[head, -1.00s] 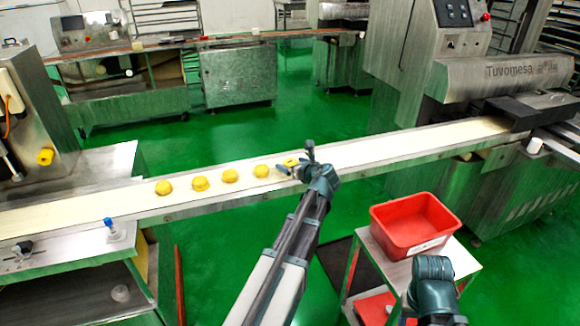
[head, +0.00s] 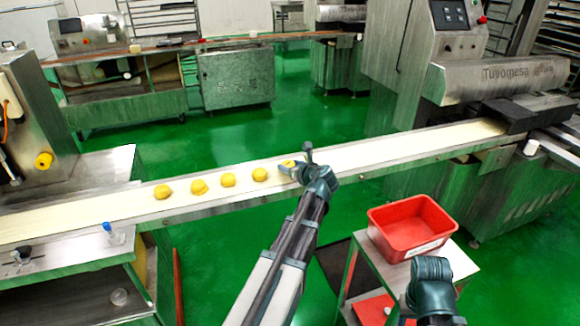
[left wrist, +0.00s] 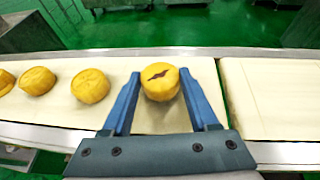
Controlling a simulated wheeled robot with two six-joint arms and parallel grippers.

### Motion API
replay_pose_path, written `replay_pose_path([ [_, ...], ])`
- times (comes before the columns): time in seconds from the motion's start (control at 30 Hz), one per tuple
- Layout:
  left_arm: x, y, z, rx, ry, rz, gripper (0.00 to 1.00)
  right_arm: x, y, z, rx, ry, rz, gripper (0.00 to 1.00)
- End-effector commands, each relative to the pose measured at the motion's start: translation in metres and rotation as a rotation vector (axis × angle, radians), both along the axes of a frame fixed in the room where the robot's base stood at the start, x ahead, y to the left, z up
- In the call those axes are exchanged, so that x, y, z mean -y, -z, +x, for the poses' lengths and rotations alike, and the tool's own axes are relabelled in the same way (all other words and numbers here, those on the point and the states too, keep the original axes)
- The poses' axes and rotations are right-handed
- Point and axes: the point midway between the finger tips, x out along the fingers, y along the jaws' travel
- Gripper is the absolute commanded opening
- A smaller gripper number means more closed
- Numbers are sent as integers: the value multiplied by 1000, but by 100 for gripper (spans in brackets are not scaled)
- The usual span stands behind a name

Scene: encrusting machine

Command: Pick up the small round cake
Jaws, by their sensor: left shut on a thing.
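The small round cake (left wrist: 160,82) is yellow with a dark mark on top. In the left wrist view it sits between the two blue fingers of my left gripper (left wrist: 160,80), which are shut on its sides. In the head view my left gripper (head: 291,168) is at the right end of a row of cakes, and the held cake (head: 289,163) is partly covered by it. The cake is at the belt's surface; I cannot tell any gap under it. My right arm shows at the lower right, but its fingers do not.
Several other yellow cakes, such as the nearest one (head: 260,174), lie left of the held cake on the pale conveyor belt (head: 400,147). The belt is clear to the right up to the machine (head: 500,75). A red bin (head: 412,225) stands on a cart below.

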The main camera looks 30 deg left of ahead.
Motion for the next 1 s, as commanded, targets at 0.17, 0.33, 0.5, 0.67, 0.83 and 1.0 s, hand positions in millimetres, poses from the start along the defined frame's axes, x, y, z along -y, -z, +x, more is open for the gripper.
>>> replay_pose_path([
  [0.17, 0, -24, 0, 0, -1, 1, 6, 0, -24, 0, 0, 0, 0, 50],
  [0.33, 15, -31, -20, 0, 2, 1, 6, 0, -31, 0, 0, 0, 0, 50],
  [0.5, 43, -35, -52, 0, 2, 0, 6, 0, -35, 0, 0, 0, 0, 50],
  [0.67, 69, -39, -82, 0, 3, 1, 6, 0, -38, 0, 0, 0, 0, 50],
  [0.83, 89, -41, -104, 0, 1, 1, 6, 0, -41, 0, 0, 0, 0, 50],
  [1.0, 101, -42, -116, 1, 0, 1, 6, 0, -42, 0, 0, 0, 0, 50],
])
